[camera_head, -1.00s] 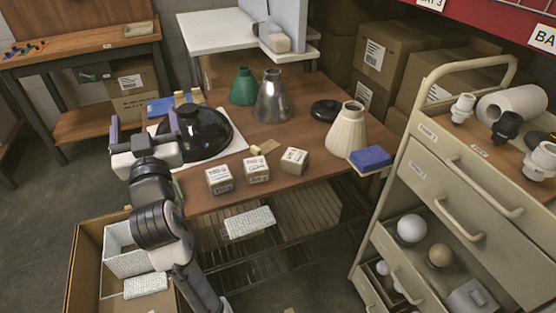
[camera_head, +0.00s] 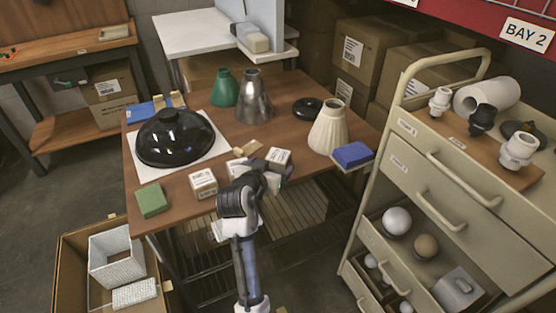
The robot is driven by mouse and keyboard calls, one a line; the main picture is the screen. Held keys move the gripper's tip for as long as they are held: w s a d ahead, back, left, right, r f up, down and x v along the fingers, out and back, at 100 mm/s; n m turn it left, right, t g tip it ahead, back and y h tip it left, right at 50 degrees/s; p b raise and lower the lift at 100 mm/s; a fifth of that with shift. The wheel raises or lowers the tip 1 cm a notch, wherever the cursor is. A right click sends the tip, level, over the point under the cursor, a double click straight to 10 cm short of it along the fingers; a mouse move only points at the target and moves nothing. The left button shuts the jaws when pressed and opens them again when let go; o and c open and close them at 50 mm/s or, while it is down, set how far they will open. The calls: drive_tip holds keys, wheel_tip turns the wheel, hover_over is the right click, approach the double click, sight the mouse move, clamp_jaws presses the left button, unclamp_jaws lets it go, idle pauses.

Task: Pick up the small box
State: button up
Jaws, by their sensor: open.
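Three small white-and-tan labelled boxes stand in a row near the front edge of the wooden table: a left box (camera_head: 203,183), a middle box (camera_head: 238,168) and a right box (camera_head: 278,159). My gripper (camera_head: 272,178) is open at the front of the table, close to the middle and right boxes. My wrist hides most of its fingers and the lower parts of those two boxes. I cannot tell whether a finger touches either box.
A black dome shade (camera_head: 175,138) lies on a white sheet at left. Behind stand a green shade (camera_head: 224,88) and a metal shade (camera_head: 254,98); a cream shade (camera_head: 328,128) and a blue block (camera_head: 352,154) are at right. A green block (camera_head: 152,200) lies front left. A drawer cart (camera_head: 445,185) borders the right.

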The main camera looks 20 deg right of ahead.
sight(276, 158)
drive_tip(key=shift+p+x, duration=0.7)
drive_tip(key=shift+x, duration=2.3)
drive_tip(key=shift+w+r, duration=0.15)
drive_tip(key=shift+c, duration=0.3)
drive_tip(key=c, duration=1.1)
drive_tip(key=shift+r, duration=0.15)
